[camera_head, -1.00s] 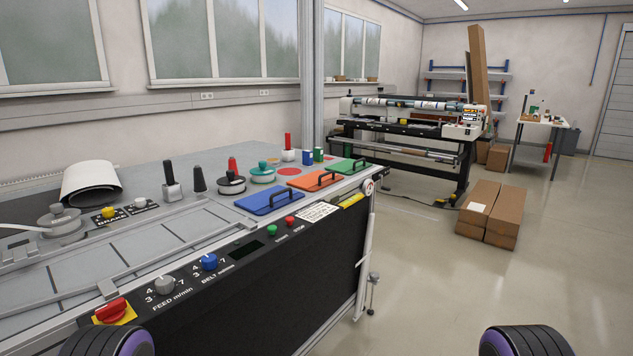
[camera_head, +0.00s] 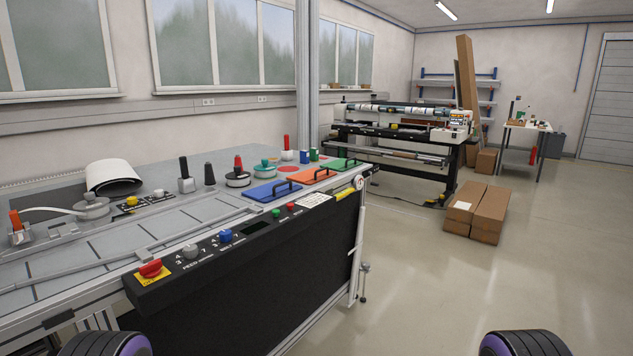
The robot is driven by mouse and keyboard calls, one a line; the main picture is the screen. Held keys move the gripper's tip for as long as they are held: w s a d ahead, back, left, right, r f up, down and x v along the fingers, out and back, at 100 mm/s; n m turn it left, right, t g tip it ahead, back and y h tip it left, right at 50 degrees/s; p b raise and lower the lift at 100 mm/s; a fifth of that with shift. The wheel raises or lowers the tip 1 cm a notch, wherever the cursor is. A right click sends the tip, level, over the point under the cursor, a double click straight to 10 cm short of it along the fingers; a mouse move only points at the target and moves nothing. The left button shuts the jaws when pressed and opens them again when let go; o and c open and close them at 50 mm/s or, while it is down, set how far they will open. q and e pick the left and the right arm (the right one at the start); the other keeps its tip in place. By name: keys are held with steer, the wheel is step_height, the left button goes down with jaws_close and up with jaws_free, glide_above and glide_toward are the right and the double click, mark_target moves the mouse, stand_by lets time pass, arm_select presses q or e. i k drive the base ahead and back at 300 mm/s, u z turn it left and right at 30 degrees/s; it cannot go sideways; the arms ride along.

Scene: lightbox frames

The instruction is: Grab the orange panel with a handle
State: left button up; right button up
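The orange panel (camera_head: 305,176) lies flat on the far right part of the machine table, with a dark bar handle on top. It sits between a blue panel (camera_head: 264,192) on its left and a green panel (camera_head: 340,165) on its right, each with a similar dark handle. Neither of my grippers is in view. Only dark, purple-ringed parts of my arms show at the bottom edge, well apart from the panel.
A control strip with a red stop button (camera_head: 151,268) and knobs runs along the table's front edge. Pots and upright handles stand behind the panels. Cardboard boxes (camera_head: 476,210) lie on the floor at right. The floor in front of the table is open.

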mark_target(310, 177)
steer(key=z, duration=0.65)
steer(key=i, duration=0.5)
steer(key=z, duration=0.75)
steer(key=i, duration=1.75)
steer(key=u, duration=1.3)
steer(key=i, duration=0.7)
steer(key=u, duration=0.7)
